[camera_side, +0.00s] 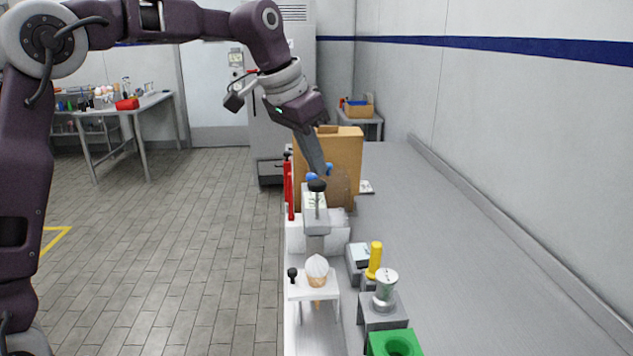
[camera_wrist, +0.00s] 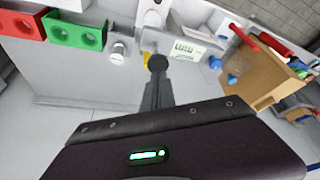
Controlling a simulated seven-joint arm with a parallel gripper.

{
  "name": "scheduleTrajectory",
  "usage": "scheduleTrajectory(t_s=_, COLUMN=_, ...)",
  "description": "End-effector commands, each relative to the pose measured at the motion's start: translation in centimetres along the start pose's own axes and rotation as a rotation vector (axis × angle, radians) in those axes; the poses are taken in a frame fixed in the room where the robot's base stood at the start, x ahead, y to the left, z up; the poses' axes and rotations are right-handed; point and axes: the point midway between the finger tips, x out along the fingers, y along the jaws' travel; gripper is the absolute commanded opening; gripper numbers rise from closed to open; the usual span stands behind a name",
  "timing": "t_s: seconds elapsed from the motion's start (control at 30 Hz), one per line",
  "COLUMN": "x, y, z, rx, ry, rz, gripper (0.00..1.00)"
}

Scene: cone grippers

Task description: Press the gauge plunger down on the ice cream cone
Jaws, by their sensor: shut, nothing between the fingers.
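The ice cream cone (camera_side: 317,268), white swirl on a tan cone, stands upright in a small white stand (camera_side: 300,288) in front of the gauge in the side view. The grey gauge (camera_side: 316,222) has a pale display and a black plunger knob (camera_side: 317,185) on top. The knob also shows in the wrist view (camera_wrist: 158,62), just beyond my fingertips. My gripper (camera_side: 323,172) is shut and empty, slanting down close to the knob. I cannot tell whether it touches it. The gauge's display (camera_wrist: 187,50) shows in the wrist view.
A brown cardboard box (camera_side: 345,155) stands behind my gripper. A yellow handle (camera_side: 375,258), a silver cup (camera_side: 385,287) and a green holder (camera_side: 396,343) line the right front. A red holder (camera_wrist: 20,24) shows in the wrist view. The grey bench at right is mostly clear.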

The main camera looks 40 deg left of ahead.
Motion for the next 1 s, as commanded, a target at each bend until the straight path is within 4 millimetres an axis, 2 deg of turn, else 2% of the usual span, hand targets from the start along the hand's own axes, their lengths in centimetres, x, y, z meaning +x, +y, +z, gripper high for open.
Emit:
scheduleTrajectory(t_s=0.47, x=0.1, y=0.0, z=0.0, rx=0.000, ry=0.000, rz=0.000, gripper=0.00)
scheduleTrajectory(t_s=1.0, x=1.6, y=0.0, z=0.7, rx=0.000, ry=-0.001, rz=0.001, gripper=0.00)
